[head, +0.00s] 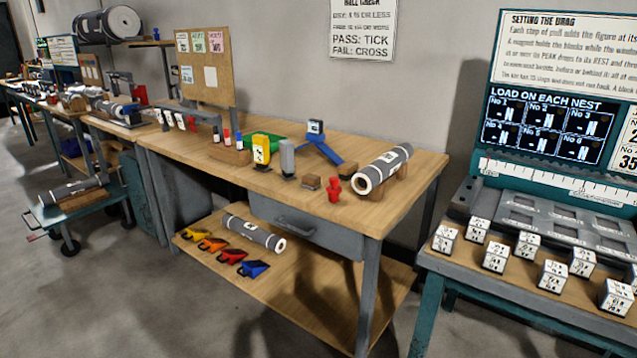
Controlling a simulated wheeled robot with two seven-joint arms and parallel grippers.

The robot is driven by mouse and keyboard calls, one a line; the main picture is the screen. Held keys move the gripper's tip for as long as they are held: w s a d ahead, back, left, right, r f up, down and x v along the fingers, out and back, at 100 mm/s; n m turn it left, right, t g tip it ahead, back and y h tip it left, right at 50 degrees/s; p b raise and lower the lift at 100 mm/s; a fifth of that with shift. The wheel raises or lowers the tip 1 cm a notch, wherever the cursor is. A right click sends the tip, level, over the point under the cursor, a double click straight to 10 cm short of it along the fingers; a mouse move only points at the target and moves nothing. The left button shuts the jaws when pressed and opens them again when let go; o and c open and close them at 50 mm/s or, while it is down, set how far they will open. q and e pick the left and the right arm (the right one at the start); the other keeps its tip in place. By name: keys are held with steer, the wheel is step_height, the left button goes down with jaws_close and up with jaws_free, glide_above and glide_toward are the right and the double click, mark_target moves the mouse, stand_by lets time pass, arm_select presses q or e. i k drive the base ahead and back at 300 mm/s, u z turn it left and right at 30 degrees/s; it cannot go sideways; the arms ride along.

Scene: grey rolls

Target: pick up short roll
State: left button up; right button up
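Several grey rolls with white ends show in the head view. One grey roll (385,167) lies in a wooden cradle (398,171) at the right end of the middle workbench. Another grey roll (253,234) lies on that bench's lower shelf. A third grey roll (70,190) rests on a low cart at the left. Further rolls lie on the far bench and on a high shelf (108,26). I cannot tell which is the short roll. Neither of my grippers is in view.
The workbench (330,212) carries a yellow device (261,149), a grey post, a blue stand and a red piece (333,188). Coloured scoops sit on its lower shelf. A teal table (470,262) with white blocks stands close on the right. The floor in front is clear.

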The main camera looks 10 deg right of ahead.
mark_target(372, 177)
steer(key=u, duration=2)
steer(key=i, duration=0.2)
steer(key=z, duration=1.05)
steer(key=i, duration=0.8)
steer(key=z, duration=0.55)
